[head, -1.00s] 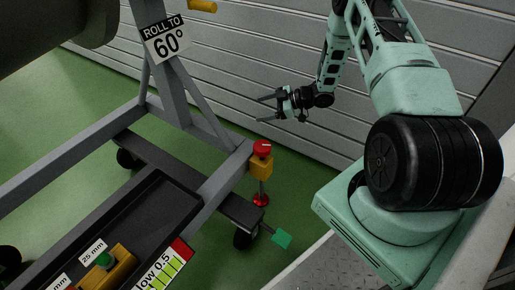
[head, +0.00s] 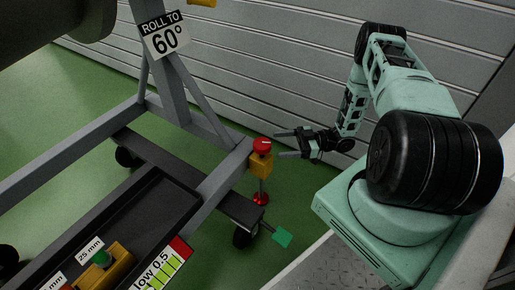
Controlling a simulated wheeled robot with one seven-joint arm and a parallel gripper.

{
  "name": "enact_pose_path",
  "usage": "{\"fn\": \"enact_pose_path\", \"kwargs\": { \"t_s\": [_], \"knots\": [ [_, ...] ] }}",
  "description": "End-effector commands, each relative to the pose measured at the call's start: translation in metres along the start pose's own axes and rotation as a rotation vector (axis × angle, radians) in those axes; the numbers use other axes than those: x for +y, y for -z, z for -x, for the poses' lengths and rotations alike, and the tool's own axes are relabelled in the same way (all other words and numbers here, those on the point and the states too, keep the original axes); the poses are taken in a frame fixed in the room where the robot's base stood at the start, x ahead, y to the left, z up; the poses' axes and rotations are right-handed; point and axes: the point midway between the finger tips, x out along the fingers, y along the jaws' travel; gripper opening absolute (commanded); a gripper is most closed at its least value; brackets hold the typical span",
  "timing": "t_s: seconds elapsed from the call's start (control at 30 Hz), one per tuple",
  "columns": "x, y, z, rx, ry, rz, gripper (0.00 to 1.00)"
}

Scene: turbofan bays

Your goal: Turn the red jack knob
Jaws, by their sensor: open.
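The red jack knob (head: 262,146) sits on top of a yellow block (head: 261,166) at the corner of the grey stand, with a thin post and red foot below it. My gripper (head: 283,144) is just right of the knob, with its two dark fingers spread and pointing left toward it. In the picture the fingertips lie near the knob's right side. I cannot tell whether they touch it. Nothing is held between the fingers.
The grey stand frame (head: 223,179) and its dark tray (head: 130,222) fill the left. A green pedal (head: 282,237) sticks out below the knob. A grey slatted wall (head: 240,70) stands behind. Green floor is open between the wall and stand.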

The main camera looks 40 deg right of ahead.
Motion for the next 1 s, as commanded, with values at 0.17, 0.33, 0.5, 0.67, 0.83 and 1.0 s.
{"fn": "enact_pose_path", "kwargs": {
  "t_s": [0.17,0.33,0.5,0.67,0.83,1.0],
  "knots": [
    [0.000,-0.002,-0.038,0.001,0.002,0.000,0.77],
    [0.000,-0.001,-0.067,0.001,0.001,0.000,0.77],
    [0.001,-0.001,-0.085,0.000,0.000,0.001,0.77],
    [0.000,0.000,-0.090,-0.001,0.000,0.000,0.77],
    [0.001,0.000,-0.090,-0.001,0.000,0.000,0.77],
    [0.001,0.000,-0.090,-0.001,0.000,0.001,0.44]
  ]
}}
